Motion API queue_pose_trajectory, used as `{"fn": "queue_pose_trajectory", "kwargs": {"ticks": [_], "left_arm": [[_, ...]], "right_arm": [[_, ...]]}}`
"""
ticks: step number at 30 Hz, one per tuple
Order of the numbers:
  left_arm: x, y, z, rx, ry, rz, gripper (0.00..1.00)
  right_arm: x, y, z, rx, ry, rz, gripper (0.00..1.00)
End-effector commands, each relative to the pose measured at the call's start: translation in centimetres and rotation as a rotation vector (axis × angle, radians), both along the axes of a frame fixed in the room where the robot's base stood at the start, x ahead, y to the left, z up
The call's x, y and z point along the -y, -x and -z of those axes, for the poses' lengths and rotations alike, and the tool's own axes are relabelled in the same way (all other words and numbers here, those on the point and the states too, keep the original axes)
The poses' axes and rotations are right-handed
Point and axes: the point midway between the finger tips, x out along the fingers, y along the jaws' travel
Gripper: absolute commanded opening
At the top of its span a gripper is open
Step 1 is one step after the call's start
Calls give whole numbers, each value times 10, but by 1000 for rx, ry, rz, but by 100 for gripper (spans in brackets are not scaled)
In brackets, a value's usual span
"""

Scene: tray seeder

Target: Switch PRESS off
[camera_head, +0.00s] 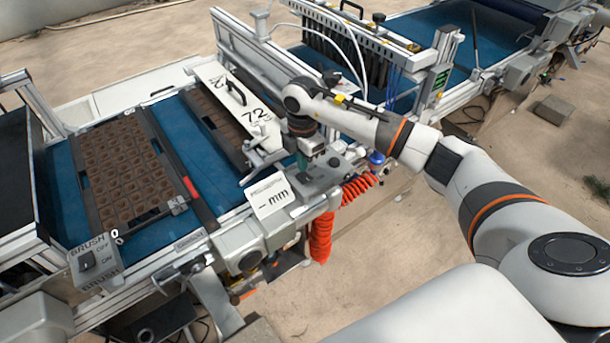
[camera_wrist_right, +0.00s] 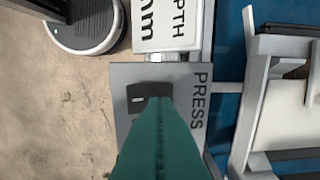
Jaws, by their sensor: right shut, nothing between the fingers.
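The PRESS switch panel (camera_wrist_right: 195,140) is a grey plate with black lettering in the right wrist view. Its black rocker switch (camera_wrist_right: 149,91) is partly covered by my teal fingers. My right gripper (camera_wrist_right: 160,100) is shut and empty, with its tips over the rocker; I cannot tell if they touch it. In the head view, my right gripper (camera_head: 302,166) points down at the grey box (camera_head: 322,174) on the near rail of the seeder. The rocker's position is not clear. My left gripper is not in view.
A white mm sign (camera_head: 270,197) stands beside the box. A BRUSH switch box (camera_head: 96,262) is at the lower left. A brown seed tray (camera_head: 122,172) lies on the blue belt (camera_head: 62,190). A red coiled hose (camera_head: 321,238) hangs below.

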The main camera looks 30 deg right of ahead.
Motion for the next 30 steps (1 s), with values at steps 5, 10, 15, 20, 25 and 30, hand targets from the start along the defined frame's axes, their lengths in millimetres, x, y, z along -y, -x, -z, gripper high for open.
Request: {"fn": "queue_pose_trajectory", "kwargs": {"ticks": [5, 10, 15, 20, 25, 30], "left_arm": [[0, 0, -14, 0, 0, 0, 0], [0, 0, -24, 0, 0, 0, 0], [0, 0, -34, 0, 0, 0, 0], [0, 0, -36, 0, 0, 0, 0], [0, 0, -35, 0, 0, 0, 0], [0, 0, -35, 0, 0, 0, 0]], "right_arm": [[0, 0, -18, 1, 0, 0, 0], [0, 0, -32, 1, 0, 0, 0], [0, 0, -45, 0, 0, 0, 0], [0, 0, -49, 0, 0, 0, 0], [0, 0, -48, 0, 0, 0, 0], [0, 0, -48, 0, 0, 0, 0]]}}
